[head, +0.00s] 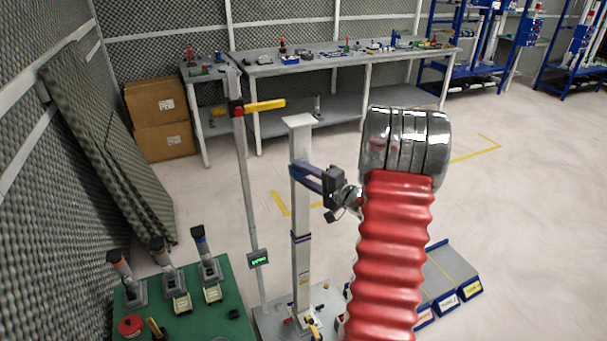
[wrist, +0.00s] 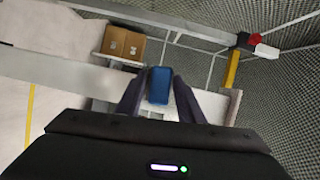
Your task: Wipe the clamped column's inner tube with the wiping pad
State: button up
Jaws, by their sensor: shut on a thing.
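The pale square column (head: 302,215) stands upright on a base plate at the lower middle of the head view. My gripper (head: 306,172) is beside its upper part, coming from the right, with its dark fingers level with the shaft. In the wrist view, my gripper (wrist: 158,92) is shut on a blue block, which looks like the wiping pad (wrist: 158,84). The column (wrist: 60,82) runs sideways behind the fingers there. I cannot tell whether the pad touches it. The column's inside is hidden, and the pad is hard to pick out in the head view.
A thin grey pole (head: 246,190) with a yellow arm (head: 265,105) stands just left of the column. A green table (head: 205,318) with several upright tools is at lower left. Blue-edged trays (head: 445,275) lie at lower right. Open floor lies to the right.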

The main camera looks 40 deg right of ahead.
aim_at(307, 161)
jog(key=shift+r, duration=0.15)
jog(key=shift+w+r, duration=0.15)
jog(key=shift+r, duration=0.75)
jog(key=shift+d, duration=0.2)
jog(key=shift+s+d, duration=0.35)
jog(key=shift+d, duration=0.55)
jog(key=shift+s+d, duration=0.3)
jog(key=shift+d, duration=0.55)
jog(key=shift+w, duration=0.1)
jog(key=shift+w+a, duration=0.25)
jog(key=shift+a, duration=0.75)
jog(key=shift+w+a, duration=0.25)
jog(key=shift+a, duration=0.7)
